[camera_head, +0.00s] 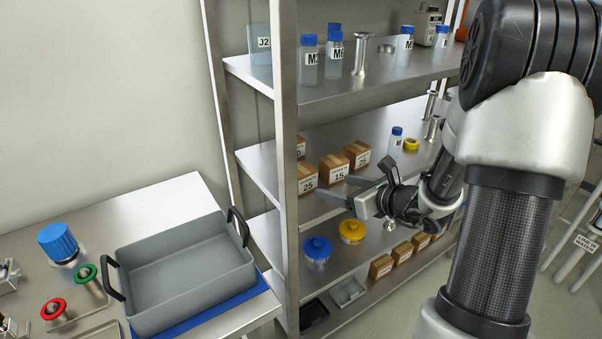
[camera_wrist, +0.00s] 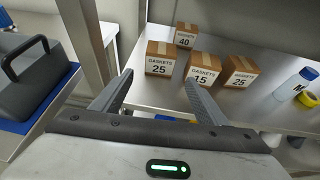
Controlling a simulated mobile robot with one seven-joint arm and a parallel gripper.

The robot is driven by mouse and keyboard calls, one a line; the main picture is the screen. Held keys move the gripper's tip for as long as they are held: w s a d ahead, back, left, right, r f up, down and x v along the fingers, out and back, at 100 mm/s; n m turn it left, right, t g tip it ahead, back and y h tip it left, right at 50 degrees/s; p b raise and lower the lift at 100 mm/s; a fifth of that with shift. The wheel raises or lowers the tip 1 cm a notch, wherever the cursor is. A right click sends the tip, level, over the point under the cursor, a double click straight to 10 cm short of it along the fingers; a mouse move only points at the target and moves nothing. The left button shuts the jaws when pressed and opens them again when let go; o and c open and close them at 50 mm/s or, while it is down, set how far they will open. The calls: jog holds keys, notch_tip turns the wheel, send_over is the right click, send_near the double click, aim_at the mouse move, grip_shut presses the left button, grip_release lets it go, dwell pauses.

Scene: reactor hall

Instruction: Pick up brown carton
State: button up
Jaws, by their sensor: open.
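Several brown cartons stand on the middle shelf. One labelled GASKETS 25 (camera_wrist: 160,60) is straight ahead of my gripper in the wrist view; in the head view it is the left carton (camera_head: 307,179), partly behind the shelf post. A GASKETS 15 carton (camera_wrist: 204,69) stands to its right, then another GASKETS 25 carton (camera_wrist: 240,72). A smaller carton marked 40 (camera_wrist: 186,36) is behind. My gripper (camera_wrist: 158,84) is open and empty, its fingers pointing toward the left 25 carton. In the head view my gripper (camera_head: 336,189) is at the shelf's front edge.
A metal post (camera_head: 287,150) stands close left of my gripper. A blue-capped bottle (camera_head: 396,142) and yellow tape roll (camera_head: 411,144) stand right of the cartons. Blue (camera_head: 317,249) and yellow (camera_head: 352,231) round items lie on the shelf below. A grey tray (camera_head: 190,285) is on the left bench.

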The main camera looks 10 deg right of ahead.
aim_at(302, 176)
jog(key=x, duration=1)
jog(key=shift+w+a+f, duration=0.1)
jog(key=shift+a+f, duration=0.05)
jog(key=shift+a, duration=0.05)
jog(key=x, duration=0.6)
jog(key=shift+w, duration=0.35)
jog(key=c, duration=0.9)
jog(key=shift+r, duration=0.25)
